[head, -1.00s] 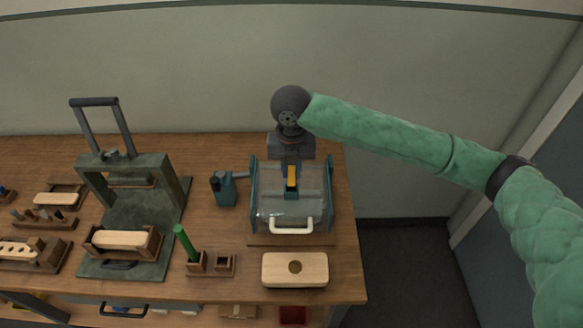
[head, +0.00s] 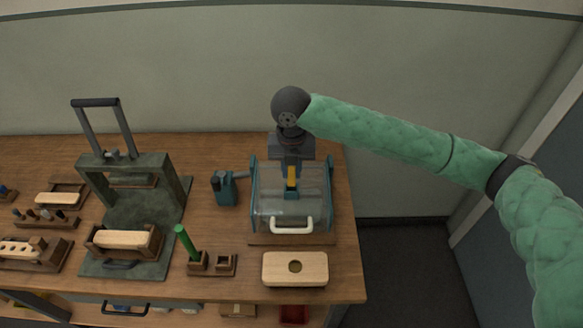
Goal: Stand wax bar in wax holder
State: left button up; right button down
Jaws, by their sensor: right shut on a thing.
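A short yellow bar (head: 291,184), which looks like the wax bar, is held upright in my right gripper (head: 291,172). The gripper is shut on it and points down at the clear box; I cannot tell whether the bar's lower end is inside the box or above it. Two small wooden holders stand side by side at the front. The left one (head: 197,264) has a green stick (head: 186,242) leaning slightly in it. The right one (head: 225,265), with a square opening, looks empty and may be the wax holder. My left gripper is not in view.
The clear box (head: 265,212) has blue-green sides and a white handle (head: 292,225). A blue-green device (head: 224,189) stands left of the box. A dark press frame (head: 178,195) stands farther left.

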aim_at(291, 185)
jog(key=shift+p, duration=0.35)
dwell(0.3)
jog(key=shift+f+b, duration=0.65)
jog(key=shift+f, duration=1.75)
dwell(0.8)
jog(key=c, duration=0.8)
grip_release()
jog(key=shift+r, duration=0.1)
jog(key=shift+r+p, duration=2.9)
jog(key=shift+r, duration=0.5)
